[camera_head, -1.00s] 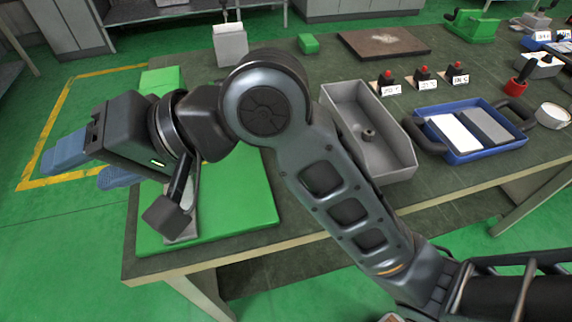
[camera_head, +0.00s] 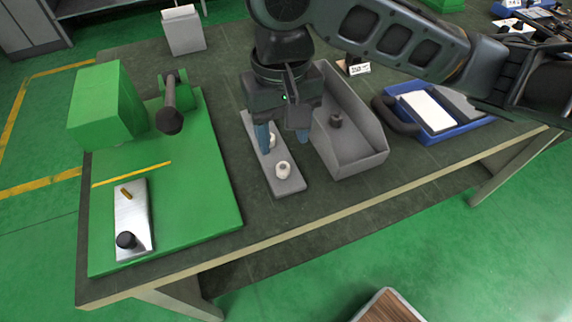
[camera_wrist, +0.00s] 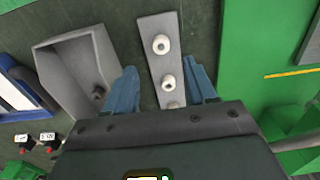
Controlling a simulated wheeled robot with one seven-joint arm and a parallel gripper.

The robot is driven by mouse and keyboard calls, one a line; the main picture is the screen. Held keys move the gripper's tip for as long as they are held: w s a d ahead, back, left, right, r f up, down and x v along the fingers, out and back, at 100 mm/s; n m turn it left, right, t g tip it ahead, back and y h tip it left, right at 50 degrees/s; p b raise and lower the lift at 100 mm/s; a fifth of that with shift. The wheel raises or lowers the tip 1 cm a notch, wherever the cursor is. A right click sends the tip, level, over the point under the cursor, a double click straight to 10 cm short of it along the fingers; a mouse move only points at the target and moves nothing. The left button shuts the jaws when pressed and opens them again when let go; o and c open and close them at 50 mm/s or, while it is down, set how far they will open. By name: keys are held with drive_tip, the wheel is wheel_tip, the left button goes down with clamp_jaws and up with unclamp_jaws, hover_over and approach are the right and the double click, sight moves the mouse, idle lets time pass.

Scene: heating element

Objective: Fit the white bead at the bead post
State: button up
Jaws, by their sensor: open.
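White beads stand in a row on a narrow grey strip (camera_head: 287,187). The front bead (camera_head: 283,170) is uncovered, and another (camera_head: 272,140) is partly hidden by my gripper (camera_head: 283,137). The wrist view shows 3 beads: a far one (camera_wrist: 161,44), a middle one (camera_wrist: 168,82) and a near one (camera_wrist: 173,105) partly hidden by my gripper body. My gripper is open, its blue fingers pointing down on either side of the strip. No bead is held. On the green fixture a silver plate (camera_head: 131,215) carries a brass pin (camera_head: 126,193) and a black knob (camera_head: 126,240); I cannot tell which is the bead post.
A grey open tray (camera_head: 355,160) with a dark round part (camera_head: 336,120) stands right beside the strip. A green block (camera_head: 105,105) and a dark-handled lever (camera_head: 170,115) rise from the green base (camera_head: 200,200). A blue tray (camera_head: 455,135) lies further right.

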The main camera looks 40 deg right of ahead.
sight(283, 165)
drive_tip(key=shift+s+a+f, duration=0.1)
drive_tip(key=shift+f, duration=1.7)
drive_tip(key=shift+s+a+f, duration=0.1)
drive_tip(key=shift+f, duration=1.65)
clamp_jaws()
drive_tip(key=shift+r, duration=0.1)
